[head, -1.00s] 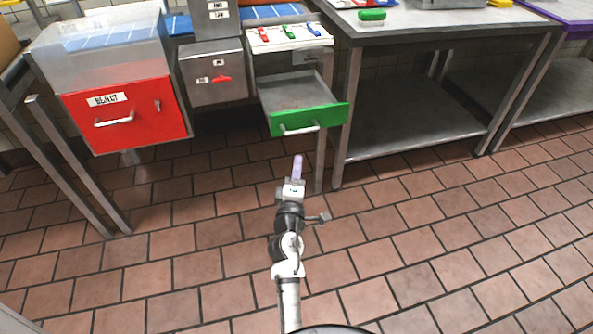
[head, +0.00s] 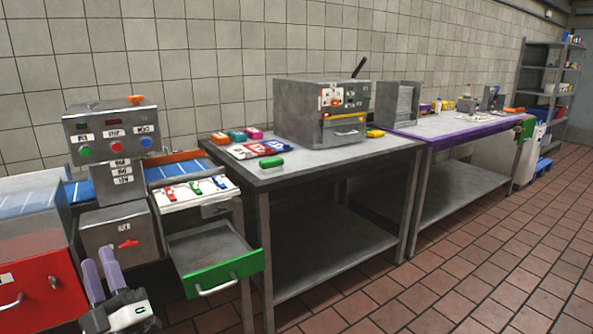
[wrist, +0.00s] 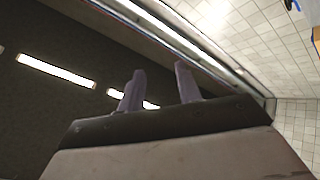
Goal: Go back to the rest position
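My gripper (head: 99,258) is at the lower left of the head view, in front of the grey machine and the red reject bin. Its two pale purple fingers point up and stand apart, with nothing between them. In the wrist view, the open gripper (wrist: 158,78) points toward the dark ceiling, with strip lights and a tiled wall beyond. Most of my arm is outside the head view.
The green-fronted drawer (head: 218,272) stands pulled out to the right of my gripper. The red bin (head: 38,292) is to the left. A steel table (head: 300,178) and a purple-edged table (head: 450,125) line the wall. The tiled floor (head: 480,270) at right is clear.

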